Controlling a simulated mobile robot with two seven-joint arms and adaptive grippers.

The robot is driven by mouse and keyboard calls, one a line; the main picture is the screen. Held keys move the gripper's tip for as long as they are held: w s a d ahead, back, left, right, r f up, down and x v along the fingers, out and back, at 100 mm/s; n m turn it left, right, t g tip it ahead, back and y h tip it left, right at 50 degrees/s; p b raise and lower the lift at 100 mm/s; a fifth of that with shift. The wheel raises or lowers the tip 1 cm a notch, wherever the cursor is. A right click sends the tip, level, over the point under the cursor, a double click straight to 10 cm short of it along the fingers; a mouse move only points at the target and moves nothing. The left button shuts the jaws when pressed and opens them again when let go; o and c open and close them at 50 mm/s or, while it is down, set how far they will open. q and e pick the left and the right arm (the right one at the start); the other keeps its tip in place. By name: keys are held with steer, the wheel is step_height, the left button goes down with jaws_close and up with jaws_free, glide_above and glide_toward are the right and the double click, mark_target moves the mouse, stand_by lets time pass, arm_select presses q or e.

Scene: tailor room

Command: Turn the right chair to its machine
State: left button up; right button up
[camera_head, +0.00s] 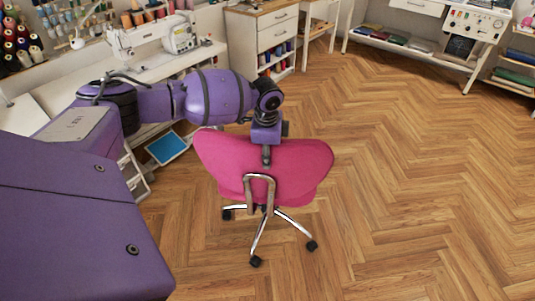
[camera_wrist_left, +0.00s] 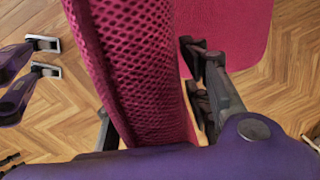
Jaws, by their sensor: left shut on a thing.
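The pink office chair (camera_head: 300,165) stands on the wooden floor, its backrest toward the head camera and its chrome legs on black casters. My left gripper (camera_head: 267,155) reaches over from the left and is shut on the top edge of the backrest. In the left wrist view, the mesh backrest (camera_wrist_left: 130,65) runs between the fingers (camera_wrist_left: 205,85), with the pink seat (camera_wrist_left: 235,30) beyond. A white sewing machine (camera_head: 128,42) stands on the worktable at upper left, apart from the chair. My right gripper is not in view.
The white worktable (camera_head: 165,68) runs along the left wall, with thread spools (camera_head: 20,40) behind it. A blue-topped item (camera_head: 167,147) lies low beside the chair. A drawer cabinet (camera_head: 265,38) stands at the back. Open floor (camera_head: 410,160) lies to the right.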

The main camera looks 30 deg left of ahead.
arm_select(q)
jaws_close()
steer(key=shift+w+d, duration=0.1)
